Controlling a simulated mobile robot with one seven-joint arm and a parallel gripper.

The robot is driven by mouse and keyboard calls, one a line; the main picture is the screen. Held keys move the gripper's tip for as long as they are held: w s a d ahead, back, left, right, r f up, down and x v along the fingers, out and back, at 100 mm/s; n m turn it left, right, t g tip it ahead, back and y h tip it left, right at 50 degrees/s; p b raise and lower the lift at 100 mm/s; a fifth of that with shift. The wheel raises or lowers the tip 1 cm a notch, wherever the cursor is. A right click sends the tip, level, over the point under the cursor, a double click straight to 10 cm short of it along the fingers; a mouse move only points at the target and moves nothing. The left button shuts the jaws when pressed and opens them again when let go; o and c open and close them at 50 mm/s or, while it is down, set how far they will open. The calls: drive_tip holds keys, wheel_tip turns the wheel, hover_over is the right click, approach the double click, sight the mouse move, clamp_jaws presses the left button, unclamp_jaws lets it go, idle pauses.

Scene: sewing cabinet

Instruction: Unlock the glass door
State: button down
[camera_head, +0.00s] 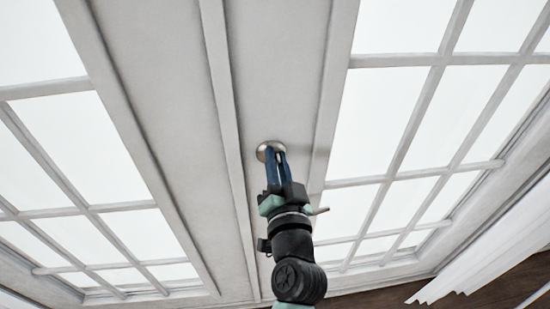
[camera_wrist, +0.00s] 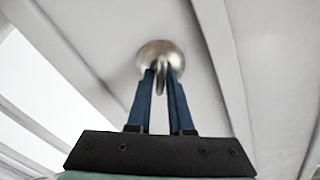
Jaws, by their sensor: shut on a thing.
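The glass door is white framed, with panes in a grid (camera_head: 430,118) on the right and another paned section (camera_head: 75,140) on the left. A round metal lock (camera_head: 268,150) sits on the white panel between them. My gripper (camera_head: 275,155) reaches up to it with its blue fingers. In the wrist view the round plate of the lock (camera_wrist: 160,52) shows behind the fingertips, and its metal turn piece (camera_wrist: 161,78) stands out between them. My gripper (camera_wrist: 161,82) is shut on this turn piece. The fingers hide part of it.
White pleated fabric (camera_head: 490,250) hangs at the lower right, apart from my arm. A dark brown surface (camera_head: 380,297) shows along the bottom edge. The white panel around the lock is bare.

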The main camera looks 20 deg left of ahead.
drive_tip(key=m, duration=0.3)
drive_tip(key=m+p, duration=0.1)
drive_tip(key=m, duration=0.2)
drive_tip(key=shift+w+d+f, duration=0.1)
drive_tip(key=shift+d+f, duration=0.1)
drive_tip(key=m, duration=0.1)
drive_tip(key=m+p, duration=0.1)
drive_tip(key=m, duration=0.3)
drive_tip(key=shift+f, duration=0.3)
drive_tip(key=c, duration=0.9)
unclamp_jaws()
drive_tip(key=shift+c, duration=0.2)
drive_tip(key=b+v, duration=0.3)
drive_tip(key=v, duration=1)
